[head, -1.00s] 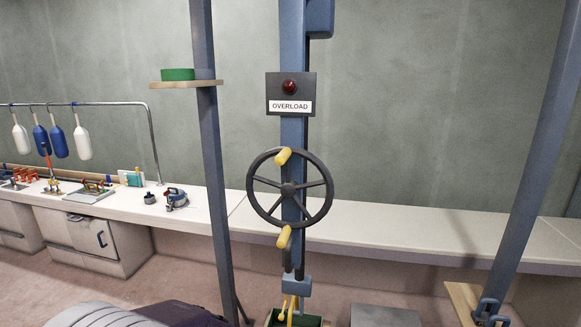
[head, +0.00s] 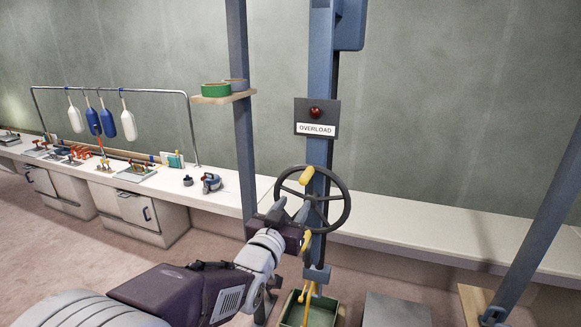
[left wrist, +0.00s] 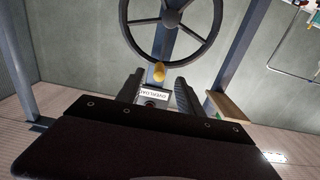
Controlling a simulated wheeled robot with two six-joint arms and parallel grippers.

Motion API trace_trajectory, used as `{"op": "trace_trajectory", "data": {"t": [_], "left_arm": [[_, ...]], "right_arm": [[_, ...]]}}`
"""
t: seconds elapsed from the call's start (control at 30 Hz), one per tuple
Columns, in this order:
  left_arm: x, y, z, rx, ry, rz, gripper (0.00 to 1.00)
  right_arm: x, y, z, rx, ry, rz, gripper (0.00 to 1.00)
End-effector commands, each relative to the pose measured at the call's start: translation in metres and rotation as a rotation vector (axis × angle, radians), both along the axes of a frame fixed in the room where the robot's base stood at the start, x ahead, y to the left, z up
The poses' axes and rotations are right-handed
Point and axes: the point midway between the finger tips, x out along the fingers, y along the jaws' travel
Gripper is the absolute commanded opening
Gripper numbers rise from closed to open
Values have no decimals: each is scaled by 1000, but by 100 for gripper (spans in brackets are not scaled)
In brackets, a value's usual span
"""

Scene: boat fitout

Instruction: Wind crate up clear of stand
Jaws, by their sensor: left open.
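The dark handwheel (head: 347,207) stands on a blue post, with a yellow knob (head: 306,175) at its top left. Another yellow handle (head: 307,243) shows below the wheel. My left gripper (head: 290,208) is open and empty, in front of the wheel's left side. In the left wrist view, a yellow knob (left wrist: 159,72) appears between and beyond the fingertips (left wrist: 160,88), not gripped. The green crate (head: 289,310) shows low down below the post, with yellow straps above it. Its underside and support are hidden. My right gripper is out of view.
A sign reading OVERLOAD (head: 316,129) with a dark red lamp is above the wheel. A blue upright with a wooden shelf (head: 225,97) stands left. A long white bench (head: 415,228) runs behind. A grey box (head: 397,312) is right of the crate.

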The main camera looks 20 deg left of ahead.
Motion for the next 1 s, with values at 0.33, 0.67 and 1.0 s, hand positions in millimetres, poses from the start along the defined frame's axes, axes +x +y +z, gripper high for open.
{"op": "trace_trajectory", "data": {"t": [0.33,0.67,1.0], "left_arm": [[2,5,21,0,-3,12,44],[38,5,23,0,-2,12,44],[80,5,20,0,-3,12,44]], "right_arm": [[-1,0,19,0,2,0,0],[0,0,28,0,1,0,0],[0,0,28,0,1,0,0]]}}
